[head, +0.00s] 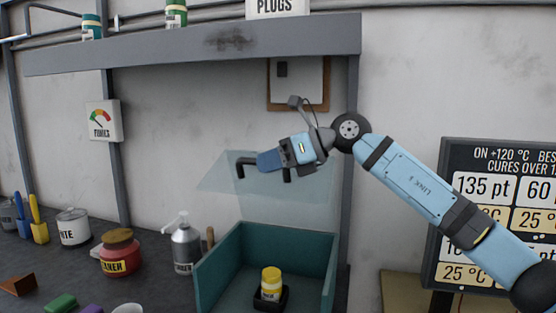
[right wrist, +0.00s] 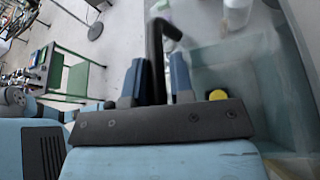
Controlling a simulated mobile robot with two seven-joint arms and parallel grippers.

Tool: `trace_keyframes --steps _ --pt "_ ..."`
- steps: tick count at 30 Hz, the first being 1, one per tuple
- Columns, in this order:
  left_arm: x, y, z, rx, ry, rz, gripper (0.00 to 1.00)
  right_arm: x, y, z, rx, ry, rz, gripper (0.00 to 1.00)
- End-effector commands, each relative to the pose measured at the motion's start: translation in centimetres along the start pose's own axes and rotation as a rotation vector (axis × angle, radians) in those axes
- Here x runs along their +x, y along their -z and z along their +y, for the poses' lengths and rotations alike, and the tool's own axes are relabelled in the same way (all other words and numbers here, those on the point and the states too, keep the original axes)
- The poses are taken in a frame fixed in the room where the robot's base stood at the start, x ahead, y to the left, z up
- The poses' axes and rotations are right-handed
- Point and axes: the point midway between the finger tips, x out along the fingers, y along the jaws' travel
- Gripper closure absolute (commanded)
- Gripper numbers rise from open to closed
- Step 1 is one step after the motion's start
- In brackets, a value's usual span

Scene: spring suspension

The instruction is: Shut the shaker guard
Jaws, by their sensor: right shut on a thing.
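The shaker guard (head: 225,180) is a clear, bluish see-through panel. It stands raised and tilted above the open teal shaker box (head: 322,245) in the head view. A black bar handle (head: 241,168) is on the guard. My right gripper (head: 268,161) is shut on this handle. In the right wrist view the black handle (right wrist: 155,55) runs up between the blue fingers of my right gripper (right wrist: 158,82). A yellow-lidded jar (head: 271,284) stands in a dark holder inside the box; its yellow lid (right wrist: 217,95) shows in the right wrist view. My left gripper is not in view.
A steel pump bottle (head: 186,248), a red tin (head: 118,256) and a white tin (head: 73,228) stand on the dark bench left of the box. A grey shelf (head: 190,52) runs above the guard. A dark sign board (head: 440,240) stands at the right.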

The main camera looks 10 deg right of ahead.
Motion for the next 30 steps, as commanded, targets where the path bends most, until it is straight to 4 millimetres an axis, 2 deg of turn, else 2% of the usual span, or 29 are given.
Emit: trace_keyframes --steps 1,9,25,26,28,30 --pt "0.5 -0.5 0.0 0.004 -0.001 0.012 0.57 0.5 1.3 0.4 -0.027 0.011 0.001 1.00" --pt "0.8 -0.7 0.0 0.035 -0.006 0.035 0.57 1.5 3.5 2.2 -0.124 0.054 0.002 1.00" --pt "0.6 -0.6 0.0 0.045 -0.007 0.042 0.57 1.7 3.9 2.6 -0.149 0.066 0.002 1.00" --pt "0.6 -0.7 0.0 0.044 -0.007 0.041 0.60 1.7 3.9 2.6 -0.149 0.066 0.002 1.00" --pt "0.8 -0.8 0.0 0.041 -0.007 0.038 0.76 1.7 3.9 2.6 -0.149 0.066 0.002 1.00" --pt "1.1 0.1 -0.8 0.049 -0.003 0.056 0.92 1.7 3.9 2.6 -0.149 0.066 0.002 1.00"
